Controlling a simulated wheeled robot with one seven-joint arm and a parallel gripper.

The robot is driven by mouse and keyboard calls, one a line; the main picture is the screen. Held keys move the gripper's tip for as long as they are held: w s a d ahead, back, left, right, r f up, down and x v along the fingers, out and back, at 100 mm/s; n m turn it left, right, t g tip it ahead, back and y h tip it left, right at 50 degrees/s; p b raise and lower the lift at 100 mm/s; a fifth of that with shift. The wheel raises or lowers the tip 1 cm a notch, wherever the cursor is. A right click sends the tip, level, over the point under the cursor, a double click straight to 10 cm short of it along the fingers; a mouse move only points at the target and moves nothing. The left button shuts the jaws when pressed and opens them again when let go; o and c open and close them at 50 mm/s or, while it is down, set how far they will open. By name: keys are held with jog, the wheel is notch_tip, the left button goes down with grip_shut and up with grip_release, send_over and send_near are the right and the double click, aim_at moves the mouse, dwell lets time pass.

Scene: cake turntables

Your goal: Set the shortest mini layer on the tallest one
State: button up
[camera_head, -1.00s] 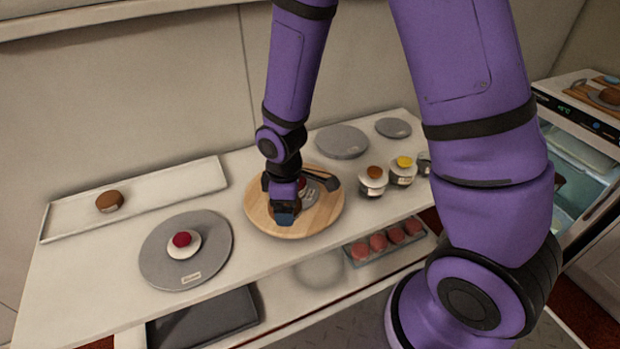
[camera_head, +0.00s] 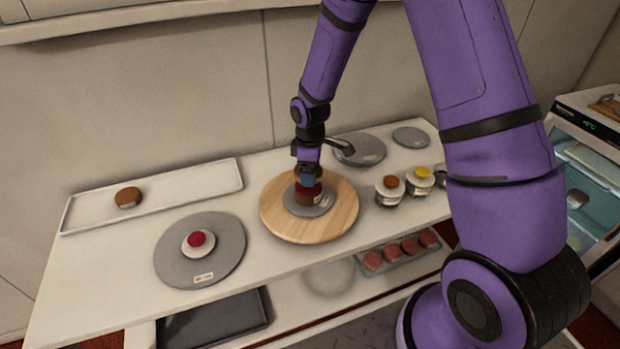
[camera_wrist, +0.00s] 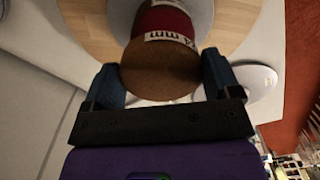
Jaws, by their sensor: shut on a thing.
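My gripper (camera_head: 308,180) is over the round wooden board (camera_head: 278,215), above a small grey disc (camera_head: 326,203) on it. In the wrist view, a brown round layer (camera_wrist: 160,82) sits between my two blue fingers (camera_wrist: 160,84), which are shut on it. A dark red layer (camera_wrist: 163,20) and a white label (camera_wrist: 170,38) show just beyond it. In the head view, red and dark brown cake (camera_head: 307,195) shows under my fingers on the grey disc. My gripper partly hides it, so I cannot tell whether the held layer touches the cake below.
A brown layer (camera_head: 128,197) lies on the long white tray (camera_head: 210,183) at the left. A red-topped piece (camera_head: 197,239) sits on a grey turntable (camera_head: 228,257). Jars (camera_head: 390,188) stand to the right. Pink pieces (camera_head: 390,254) are on the lower shelf.

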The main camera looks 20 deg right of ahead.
jog(key=shift+f, duration=1.65)
jog(key=shift+s+f, duration=0.1)
jog(key=shift+f, duration=0.05)
jog(key=o, duration=0.8)
jog(key=shift+c, duration=0.2)
notch_tip(320, 180, up, 13)
jog(key=shift+f, duration=0.2)
jog(key=s+d+r+m+t, duration=0.1)
jog(key=s+d+r+m, duration=0.15)
jog(key=s+r, duration=0.45)
jog(key=s+d+r+m+t, duration=0.1)
jog(key=s+r+m+t, duration=0.2)
jog(key=r, duration=0.8)
jog(key=s+d+r+m, duration=0.1)
jog(key=s+r+m, duration=0.2)
jog(key=s, duration=0.6)
jog(key=s+d+r+m+t, duration=0.1)
jog(key=s+r+m, duration=0.3)
jog(key=s, duration=0.6)
jog(key=shift+d+r, duration=0.45)
jog(key=shift+r, duration=0.2)
